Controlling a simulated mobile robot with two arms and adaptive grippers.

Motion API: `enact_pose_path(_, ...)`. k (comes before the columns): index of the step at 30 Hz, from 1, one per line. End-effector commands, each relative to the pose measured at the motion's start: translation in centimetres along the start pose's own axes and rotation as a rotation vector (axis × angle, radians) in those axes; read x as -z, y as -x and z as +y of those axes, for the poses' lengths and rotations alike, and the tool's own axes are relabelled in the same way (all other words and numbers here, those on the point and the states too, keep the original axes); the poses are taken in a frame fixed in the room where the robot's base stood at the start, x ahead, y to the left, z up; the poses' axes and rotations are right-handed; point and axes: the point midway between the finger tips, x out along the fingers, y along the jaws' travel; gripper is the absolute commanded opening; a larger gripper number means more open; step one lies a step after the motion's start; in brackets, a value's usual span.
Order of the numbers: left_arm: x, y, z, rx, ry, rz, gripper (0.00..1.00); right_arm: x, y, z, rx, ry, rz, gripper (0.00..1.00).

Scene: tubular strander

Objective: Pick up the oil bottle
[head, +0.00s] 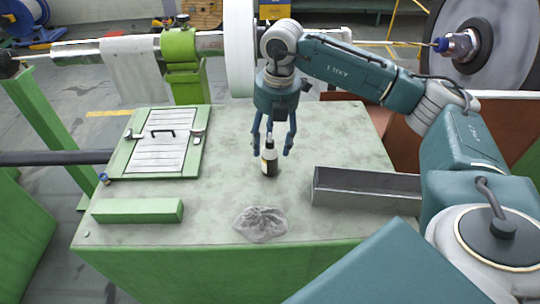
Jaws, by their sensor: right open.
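The oil bottle (269,162) is small and dark with a light label and a dark narrow top. It stands upright near the middle of the green table (335,144). My right gripper (272,150) points down from above with its fingers open. The fingertips are on either side of the bottle's upper part in the picture; I cannot tell whether they touch it. My left gripper is not in view.
A crumpled grey rag (261,223) lies in front of the bottle. A grey metal tray (366,188) is to the right. A green bar (138,211) and a hatch panel with a handle (158,142) are on the left. A white wheel (239,50) rises behind.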

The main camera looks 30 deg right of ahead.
Motion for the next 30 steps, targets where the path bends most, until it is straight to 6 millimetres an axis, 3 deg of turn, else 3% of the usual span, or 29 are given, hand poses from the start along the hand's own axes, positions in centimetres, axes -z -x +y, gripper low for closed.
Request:
enact_pose_path(4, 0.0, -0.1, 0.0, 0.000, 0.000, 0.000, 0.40, 0.0, 0.0, 0.0, 0.000, 0.000, 0.000, 0.56)
enact_pose_path(12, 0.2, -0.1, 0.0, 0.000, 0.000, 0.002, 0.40, 0.0, 0.0, 0.0, 0.000, 0.000, 0.000, 0.02)
enact_pose_path(13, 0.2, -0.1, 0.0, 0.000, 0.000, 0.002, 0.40, 0.0, 0.0, 0.0, 0.000, 0.000, 0.000, 0.00)
enact_pose_path(23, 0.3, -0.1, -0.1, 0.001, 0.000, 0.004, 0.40, 0.0, 0.2, 0.1, -0.001, 0.000, -0.001, 0.00)
enact_pose_path(30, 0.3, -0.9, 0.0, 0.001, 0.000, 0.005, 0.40, -0.1, 2.3, 0.4, -0.006, 0.000, -0.001, 0.00)
